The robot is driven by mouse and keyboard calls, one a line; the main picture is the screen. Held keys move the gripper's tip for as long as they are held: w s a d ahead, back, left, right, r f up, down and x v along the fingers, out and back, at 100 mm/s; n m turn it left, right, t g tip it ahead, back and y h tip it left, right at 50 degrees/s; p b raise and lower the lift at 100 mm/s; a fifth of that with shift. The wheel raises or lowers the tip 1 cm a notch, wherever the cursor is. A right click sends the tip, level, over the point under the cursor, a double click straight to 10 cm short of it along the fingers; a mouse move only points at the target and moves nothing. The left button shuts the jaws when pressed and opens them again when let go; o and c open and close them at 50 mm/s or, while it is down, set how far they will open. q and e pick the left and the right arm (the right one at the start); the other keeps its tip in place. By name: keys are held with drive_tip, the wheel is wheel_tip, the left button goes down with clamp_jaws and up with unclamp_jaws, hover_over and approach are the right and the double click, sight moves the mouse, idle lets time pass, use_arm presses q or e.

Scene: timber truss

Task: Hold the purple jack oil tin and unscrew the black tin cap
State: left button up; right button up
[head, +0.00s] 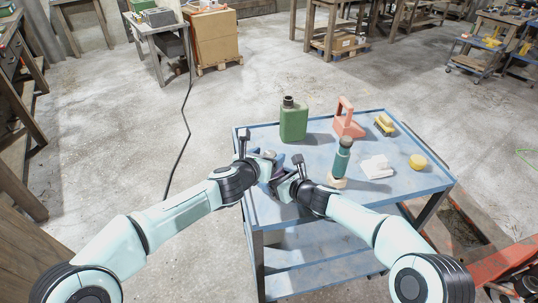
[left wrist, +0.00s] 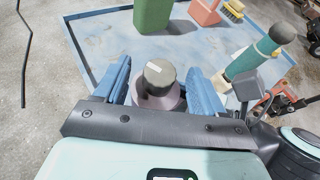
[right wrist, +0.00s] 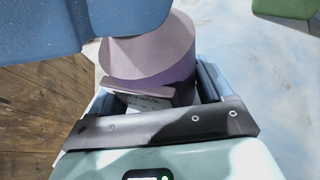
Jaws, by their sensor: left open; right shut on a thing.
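The purple jack oil tin (right wrist: 150,55) fills the middle of the right wrist view, between the blue fingers of my right gripper (right wrist: 158,88), which is shut on it. The black tin cap (left wrist: 160,74) shows from above in the left wrist view, on top of the tin (left wrist: 168,102). My left gripper (left wrist: 161,88) is open, one blue finger on either side of the cap with gaps between. In the head view the tin is mostly hidden by my left gripper (head: 266,156) and my right gripper (head: 287,174), which meet at the table's left part.
The blue table (head: 270,209) also bears a green canister (head: 293,122), an orange-pink handled object (head: 347,121), a yellow brush (head: 384,125), a teal bottle (head: 342,158), a white cloth (head: 377,166) and a yellow round thing (head: 418,162). The bottle stands close to my right gripper.

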use_arm(q)
drive_tip(key=shift+x, duration=0.9)
clamp_jaws()
drive_tip(key=shift+s+d+n+t+y, duration=0.15)
drive_tip(key=shift+n+t+y, duration=0.25)
drive_tip(key=shift+n+y, duration=0.95)
drive_tip(key=n+y, duration=0.4)
drive_tip(key=y, duration=0.1)
drive_tip(key=shift+d+n, duration=0.1)
drive_tip(key=shift+n, duration=0.15)
drive_tip(key=shift+c, duration=1.6)
unclamp_jaws()
drive_tip(key=shift+y, duration=0.35)
drive_tip(key=o, duration=0.6)
drive_tip(key=shift+d, duration=0.1)
